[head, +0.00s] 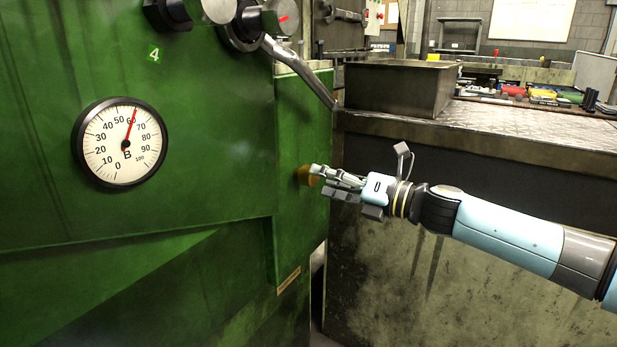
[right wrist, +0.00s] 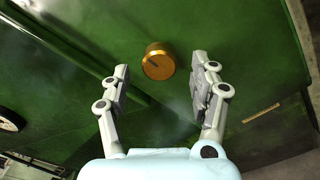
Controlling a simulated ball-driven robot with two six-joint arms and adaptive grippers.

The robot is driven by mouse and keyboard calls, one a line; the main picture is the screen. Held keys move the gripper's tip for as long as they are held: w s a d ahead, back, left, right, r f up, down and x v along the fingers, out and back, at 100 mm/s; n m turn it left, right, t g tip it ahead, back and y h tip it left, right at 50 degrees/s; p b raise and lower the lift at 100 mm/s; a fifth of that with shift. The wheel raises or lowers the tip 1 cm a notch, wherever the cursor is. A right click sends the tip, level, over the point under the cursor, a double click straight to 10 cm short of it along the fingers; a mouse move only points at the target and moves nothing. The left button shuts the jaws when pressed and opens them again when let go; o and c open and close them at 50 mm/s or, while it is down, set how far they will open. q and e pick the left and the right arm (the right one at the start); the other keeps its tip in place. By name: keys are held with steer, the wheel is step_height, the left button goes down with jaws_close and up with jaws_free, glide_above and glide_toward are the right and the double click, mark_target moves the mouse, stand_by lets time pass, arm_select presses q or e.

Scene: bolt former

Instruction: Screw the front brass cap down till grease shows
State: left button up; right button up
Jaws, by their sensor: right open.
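The brass cap (right wrist: 158,62) sticks out of the green machine's side panel, with a dark line marked on its face. In the head view the brass cap (head: 303,175) is partly hidden by my right gripper (head: 317,180). In the right wrist view my right gripper (right wrist: 162,80) is open, and its two fingers stand apart on either side of the line to the cap. The cap lies just beyond the fingertips, between them in the picture; I cannot see either finger touching it. No grease is visible around it. My left gripper is not in view.
A round gauge marked B (head: 122,143) on the green machine (head: 210,110) reads about 60. A bent metal lever (head: 300,72) hangs above the cap. A metal bin (head: 398,88) stands on the bench (head: 500,118) behind my right arm.

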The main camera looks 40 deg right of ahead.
mark_target(309, 175)
steer(key=x, duration=0.4)
steer(key=shift+r+p, duration=0.1)
steer(key=shift+p, duration=0.2)
steer(key=shift+w+a, duration=0.1)
steer(key=shift+w, duration=0.15)
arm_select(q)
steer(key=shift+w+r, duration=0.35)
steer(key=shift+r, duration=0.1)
arm_select(e)
steer(key=c, duration=1.2)
